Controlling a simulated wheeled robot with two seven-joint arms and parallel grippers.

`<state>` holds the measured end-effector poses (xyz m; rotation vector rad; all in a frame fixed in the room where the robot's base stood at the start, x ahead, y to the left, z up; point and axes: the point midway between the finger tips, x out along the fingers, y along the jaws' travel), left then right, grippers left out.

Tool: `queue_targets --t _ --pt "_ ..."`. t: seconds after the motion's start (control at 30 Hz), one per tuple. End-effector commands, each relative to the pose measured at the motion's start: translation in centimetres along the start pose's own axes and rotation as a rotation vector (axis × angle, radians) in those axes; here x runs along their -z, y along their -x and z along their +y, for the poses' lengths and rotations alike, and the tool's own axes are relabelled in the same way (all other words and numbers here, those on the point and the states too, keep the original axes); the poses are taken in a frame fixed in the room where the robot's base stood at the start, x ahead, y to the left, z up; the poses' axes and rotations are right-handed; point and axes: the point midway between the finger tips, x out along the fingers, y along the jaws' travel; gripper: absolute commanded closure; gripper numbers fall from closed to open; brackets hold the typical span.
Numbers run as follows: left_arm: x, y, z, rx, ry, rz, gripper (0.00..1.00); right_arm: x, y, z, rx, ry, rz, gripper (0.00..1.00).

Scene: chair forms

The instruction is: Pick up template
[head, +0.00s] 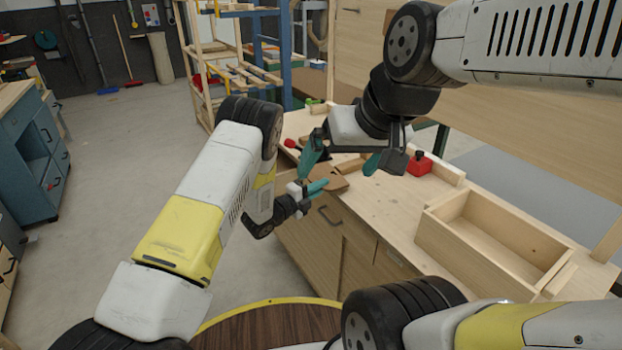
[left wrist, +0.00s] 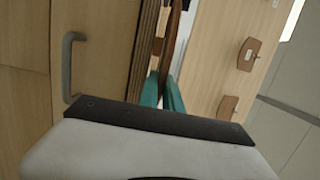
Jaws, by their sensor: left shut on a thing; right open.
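The template appears to be a thin brown board (head: 336,183) at the front edge of the workbench. In the left wrist view the brown board (left wrist: 172,42) shows nearly edge-on. My left gripper (head: 312,188) is shut on its edge, and its teal fingers also show in the left wrist view (left wrist: 162,92). The fingers hide part of the board, and I cannot tell whether it still touches the bench. My right gripper (head: 342,160) is open and empty, with its fingers spread above the bench close to the board.
An open wooden box (head: 480,250) stands on the workbench (head: 400,205) at the right. A red-handled tool (head: 291,143) lies at the left end. Drawers with handles (head: 330,214) are below. Floor at left is clear.

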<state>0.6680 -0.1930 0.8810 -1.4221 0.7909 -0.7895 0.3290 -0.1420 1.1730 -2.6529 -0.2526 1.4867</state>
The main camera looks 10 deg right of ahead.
Motion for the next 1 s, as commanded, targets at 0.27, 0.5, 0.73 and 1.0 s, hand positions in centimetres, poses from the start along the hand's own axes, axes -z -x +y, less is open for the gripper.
queue_targets --t 0.27,0.5,0.73,1.0 --pt "2.3 2.1 -2.2 0.0 0.004 0.0 1.0 0.0 0.0 0.0 0.0 0.0 0.0 0.0" --pt "7.1 6.7 -2.7 -0.002 0.005 0.0 1.0 0.0 0.0 0.0 0.0 0.0 0.0 0.0" --pt "10.3 9.8 -3.1 -0.001 0.002 0.0 1.0 0.0 0.0 0.0 0.0 0.0 0.0 0.0" --pt "11.6 11.0 -3.4 0.002 0.0 0.0 1.0 0.0 0.0 0.0 0.0 0.0 0.0 0.0"
